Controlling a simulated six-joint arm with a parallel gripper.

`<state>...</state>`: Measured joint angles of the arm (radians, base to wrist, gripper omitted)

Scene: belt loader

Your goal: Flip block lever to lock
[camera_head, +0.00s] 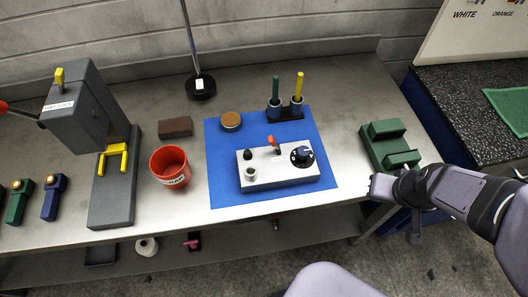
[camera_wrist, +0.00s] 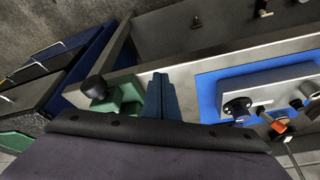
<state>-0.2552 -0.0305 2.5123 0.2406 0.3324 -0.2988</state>
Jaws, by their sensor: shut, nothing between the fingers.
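The light grey block (camera_head: 283,179) lies on a blue mat (camera_head: 222,141). An orange-red lever (camera_head: 273,142) stands up from its top, leaning slightly left. A black knob (camera_head: 248,155), a metal cylinder (camera_head: 251,174) and a dark dial (camera_head: 302,156) are also on it. In the wrist view the block (camera_wrist: 272,90) is at the right, with the dial (camera_wrist: 238,107) and the lever's orange tip (camera_wrist: 278,127). My gripper (camera_head: 373,186) is by the bench's right front edge, right of the block and apart from it. Its fingers (camera_wrist: 160,95) are together and empty.
A green holder (camera_head: 390,146) stands close behind my gripper. Behind the block are a cup pair with green and yellow sticks (camera_head: 286,108) and a round brown-topped tin (camera_head: 231,121). A red bucket (camera_head: 170,166) and a grey press (camera_head: 84,115) stand left.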

